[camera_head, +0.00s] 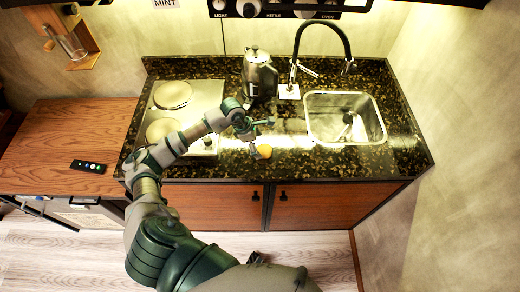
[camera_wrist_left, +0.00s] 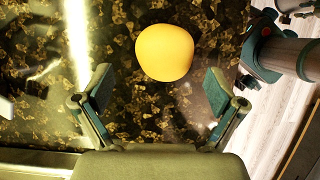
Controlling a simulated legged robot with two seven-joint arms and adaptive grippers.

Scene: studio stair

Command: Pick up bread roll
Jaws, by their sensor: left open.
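The bread roll (camera_head: 264,151) is a small, round, yellow-orange thing on the dark speckled countertop (camera_head: 300,165), left of the sink. In the left wrist view the roll (camera_wrist_left: 164,52) lies ahead of the fingers, centred between them and apart from both. My left gripper (camera_head: 258,130) is open and empty, just above and behind the roll in the head view. Its two spread fingers show in the left wrist view (camera_wrist_left: 158,100).
A metal coffee pot (camera_head: 259,74) stands behind my left gripper. The steel sink (camera_head: 345,139) and black tap (camera_head: 323,25) are to the right. The hob (camera_head: 205,100) is to the left. A dark remote (camera_head: 88,166) lies on the wooden counter (camera_head: 60,135).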

